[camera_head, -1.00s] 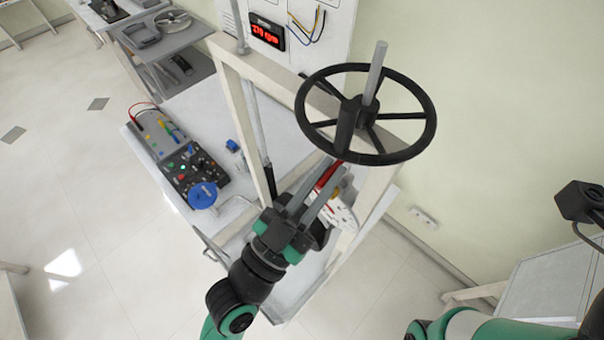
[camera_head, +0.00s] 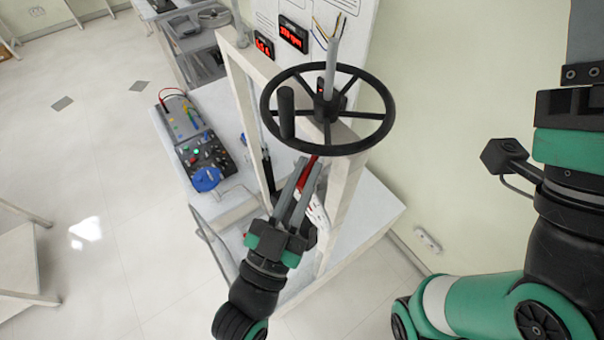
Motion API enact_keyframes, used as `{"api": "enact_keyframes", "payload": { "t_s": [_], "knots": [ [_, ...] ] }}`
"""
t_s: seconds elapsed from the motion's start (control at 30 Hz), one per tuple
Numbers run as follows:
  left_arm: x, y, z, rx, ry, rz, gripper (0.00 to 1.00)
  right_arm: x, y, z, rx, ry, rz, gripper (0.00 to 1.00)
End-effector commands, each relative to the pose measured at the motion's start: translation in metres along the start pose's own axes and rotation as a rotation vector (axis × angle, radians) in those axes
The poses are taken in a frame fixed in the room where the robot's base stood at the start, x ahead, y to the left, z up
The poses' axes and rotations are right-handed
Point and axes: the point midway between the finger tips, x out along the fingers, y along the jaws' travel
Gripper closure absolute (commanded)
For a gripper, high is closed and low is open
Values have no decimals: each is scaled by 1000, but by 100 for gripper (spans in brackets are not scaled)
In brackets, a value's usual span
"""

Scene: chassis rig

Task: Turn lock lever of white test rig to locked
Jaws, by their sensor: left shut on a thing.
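The white test rig (camera_head: 349,190) is a pale frame on a white table, with a black handwheel (camera_head: 372,134) at its top. The red lock lever (camera_head: 308,172) shows below the wheel, between the fingers of my left gripper (camera_head: 305,178). That gripper is shut on the lever, its fingers pointing up and away. The lever's lower part and pivot are mostly hidden by the fingers. A white disc-like part (camera_head: 318,212) shows just behind them. My right arm is at the right edge; its gripper fingers cannot be made out.
A control box (camera_head: 203,152) with a blue reel (camera_head: 206,179) lies on the table left of the frame. A panel with red displays (camera_head: 293,34) stands behind. The wheel overhangs my left gripper closely.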

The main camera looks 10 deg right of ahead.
Motion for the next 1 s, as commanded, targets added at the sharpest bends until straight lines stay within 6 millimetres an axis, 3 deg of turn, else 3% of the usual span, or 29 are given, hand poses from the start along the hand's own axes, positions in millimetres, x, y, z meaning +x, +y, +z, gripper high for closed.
{"api": "enact_keyframes", "payload": {
  "t_s": [0.2,0.23,0.37,0.73,0.87,1.0],
  "knots": [
    [0,1,0,1,-2,2,100,0,0,0,0,0,0,48],
    [0,1,0,1,-3,2,80,0,0,0,0,0,0,48],
    [0,1,0,1,-2,2,57,0,0,0,0,0,0,48],
    [-6,0,1,2,-1,0,55,-2,0,2,0,0,0,48],
    [-27,0,4,2,-2,-1,55,-7,0,7,0,0,0,48],
    [-61,0,5,1,-3,0,55,-16,0,15,0,0,0,48]
  ]
}}
